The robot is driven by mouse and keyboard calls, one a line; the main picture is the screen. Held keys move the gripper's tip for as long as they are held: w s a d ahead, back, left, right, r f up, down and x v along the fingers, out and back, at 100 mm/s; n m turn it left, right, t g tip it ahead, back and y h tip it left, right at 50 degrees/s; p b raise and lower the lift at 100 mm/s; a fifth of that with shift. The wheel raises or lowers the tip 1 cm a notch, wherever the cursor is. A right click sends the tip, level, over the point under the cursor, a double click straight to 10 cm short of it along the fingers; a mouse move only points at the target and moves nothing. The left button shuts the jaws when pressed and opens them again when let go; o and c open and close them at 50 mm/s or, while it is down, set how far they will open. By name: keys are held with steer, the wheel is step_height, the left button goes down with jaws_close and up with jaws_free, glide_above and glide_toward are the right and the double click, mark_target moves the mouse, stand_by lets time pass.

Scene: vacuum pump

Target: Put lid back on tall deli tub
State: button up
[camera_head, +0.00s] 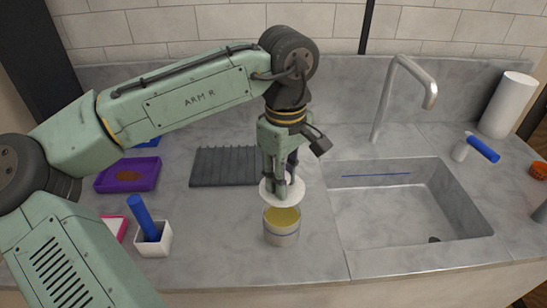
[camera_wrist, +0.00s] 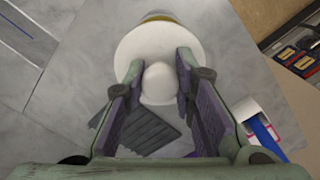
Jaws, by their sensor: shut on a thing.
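The white round lid (camera_head: 283,194) is held just above the tall deli tub (camera_head: 281,231), apart from it or nearly so. My gripper (camera_head: 276,184) is shut on the lid's knob. The wrist view shows the lid (camera_wrist: 137,45) and its round knob (camera_wrist: 158,84) between my fingers (camera_wrist: 160,95). Only a small edge of the tub (camera_wrist: 158,17) shows past the lid there. Whether the lid touches the rim is hard to tell.
A grey ribbed mat (camera_head: 224,166) lies behind the tub. A white cup (camera_head: 153,240) with a blue-handled tool stands left, near a purple tray (camera_head: 128,175). The sink (camera_head: 400,210) and faucet (camera_head: 405,85) are right.

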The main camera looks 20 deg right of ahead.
steer(key=shift+w, duration=0.1)
steer(key=shift+s+f+b, duration=0.2)
steer(key=shift+f+b, duration=0.45)
steer(key=shift+b, duration=0.1)
step_height(320, 180, down, 5)
steer(key=b, duration=0.3)
steer(key=shift+w+b, duration=0.1)
steer(key=shift+b, duration=0.25)
steer(key=shift+p, duration=0.45)
stand_by(0.4)
steer(key=shift+f+p, duration=0.15)
steer(key=shift+p, duration=0.2)
stand_by(1.4)
steer(key=o, duration=0.9)
